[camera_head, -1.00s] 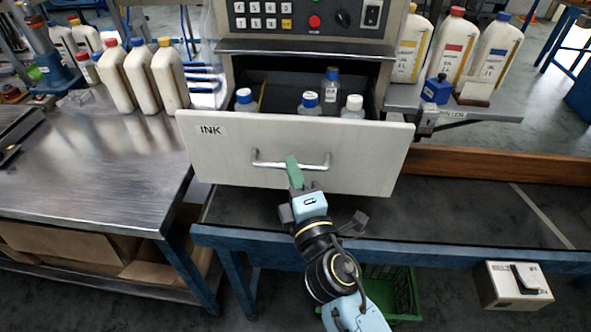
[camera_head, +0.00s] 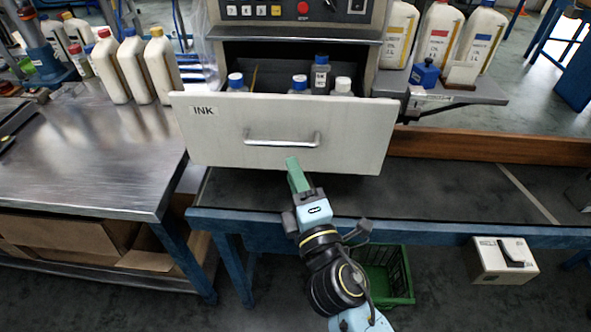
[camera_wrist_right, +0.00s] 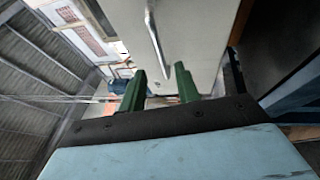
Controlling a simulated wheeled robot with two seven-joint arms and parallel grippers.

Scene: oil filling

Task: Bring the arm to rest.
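My right gripper (camera_head: 292,162) is in front of the pale drawer (camera_head: 225,155) marked INK, just below its metal bar handle (camera_head: 282,141). The wrist view shows its two green fingers (camera_wrist_right: 160,85) apart with nothing between them. The handle (camera_wrist_right: 154,42) shows ahead of the fingertips there, clear of them. The drawer is partly open. Several bottles stand inside, among them a dark one with a blue cap (camera_head: 320,75) and a white-capped one (camera_head: 343,87); their lower parts are hidden by the drawer front. My left gripper is not in view.
A steel table (camera_head: 80,160) with white jugs (camera_head: 165,70) stands left. More jugs (camera_head: 437,35) and a small blue container (camera_head: 424,73) stand on a shelf at right. A blue-edged bench (camera_head: 440,234) runs below the drawer. A green crate (camera_head: 398,280) and white box (camera_head: 501,260) are low down.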

